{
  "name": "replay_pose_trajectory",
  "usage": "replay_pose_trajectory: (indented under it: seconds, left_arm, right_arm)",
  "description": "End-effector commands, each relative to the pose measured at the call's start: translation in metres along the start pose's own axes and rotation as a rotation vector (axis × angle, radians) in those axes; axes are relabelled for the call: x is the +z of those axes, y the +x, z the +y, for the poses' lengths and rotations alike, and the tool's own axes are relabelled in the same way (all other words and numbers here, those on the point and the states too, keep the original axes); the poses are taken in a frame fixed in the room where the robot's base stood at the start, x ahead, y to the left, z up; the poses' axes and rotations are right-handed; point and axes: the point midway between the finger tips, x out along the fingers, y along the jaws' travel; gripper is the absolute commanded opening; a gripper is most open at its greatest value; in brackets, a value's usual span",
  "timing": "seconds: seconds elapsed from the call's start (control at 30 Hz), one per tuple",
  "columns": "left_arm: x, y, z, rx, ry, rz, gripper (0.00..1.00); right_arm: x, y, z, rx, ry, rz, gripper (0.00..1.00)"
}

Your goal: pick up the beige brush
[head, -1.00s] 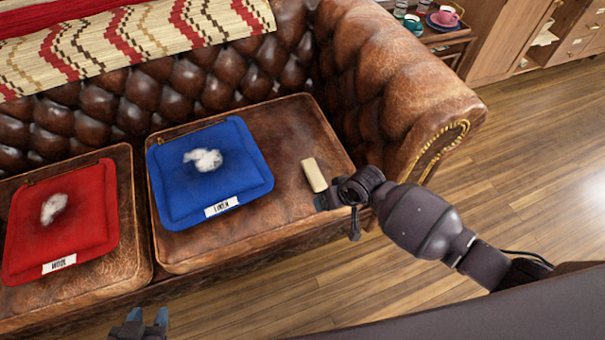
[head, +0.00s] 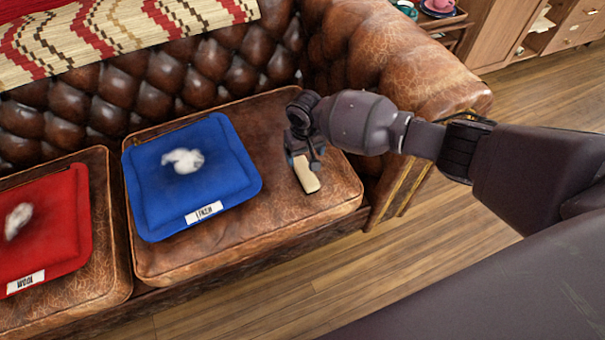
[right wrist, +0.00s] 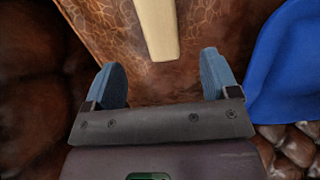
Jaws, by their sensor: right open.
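The beige brush (head: 306,176) lies on the brown leather seat cushion, right of the blue cushion, in the head view. In the right wrist view the beige brush (right wrist: 157,28) shows at the top, its near end just beyond the fingertips and roughly centred between them. My right gripper (head: 304,162) is over the far end of the brush in the head view. In the right wrist view my right gripper (right wrist: 164,75) is open with its two blue fingers wide apart and nothing between them. My left gripper is not in view.
A blue cushion (head: 234,187) labelled linen and a red cushion (head: 70,225) labelled wool lie on the sofa, each with a white tuft. The sofa's rounded arm (head: 385,45) rises behind my right arm. Bare leather seat (head: 290,215) surrounds the brush.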

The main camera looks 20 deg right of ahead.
Motion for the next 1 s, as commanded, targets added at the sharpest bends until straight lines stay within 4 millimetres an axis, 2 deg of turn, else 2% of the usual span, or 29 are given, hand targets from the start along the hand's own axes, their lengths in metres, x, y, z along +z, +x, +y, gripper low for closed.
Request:
replay_pose_trajectory:
  seconds: [0.03,0.2,0.37,0.47,0.63,0.73,0.83,1.0]
  left_arm:
    - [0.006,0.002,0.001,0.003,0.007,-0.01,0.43]
    - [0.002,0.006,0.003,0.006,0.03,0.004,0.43]
    - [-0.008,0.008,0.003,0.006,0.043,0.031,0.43]
    - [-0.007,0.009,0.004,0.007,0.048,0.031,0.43]
    - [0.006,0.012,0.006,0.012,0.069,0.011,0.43]
    - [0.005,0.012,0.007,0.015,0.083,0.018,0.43]
    - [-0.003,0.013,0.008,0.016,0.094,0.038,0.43]
    - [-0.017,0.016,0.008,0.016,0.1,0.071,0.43]
  right_arm:
    - [0.003,0.015,0.0,0.001,0.0,-0.011,0.81]
    - [0.004,0.041,0.0,0.001,0.0,-0.013,0.81]
    - [0.003,0.049,0.0,-0.001,-0.001,-0.005,0.81]
    - [0.003,0.054,0.0,-0.001,-0.001,-0.005,0.81]
    - [0.008,0.079,0.001,0.0,-0.002,-0.012,0.81]
    - [0.009,0.093,0.001,0.0,-0.001,-0.012,0.81]
    - [0.008,0.1,0.001,0.0,0.0,-0.009,0.81]
    - [0.005,0.096,0.001,-0.001,0.0,0.0,0.81]
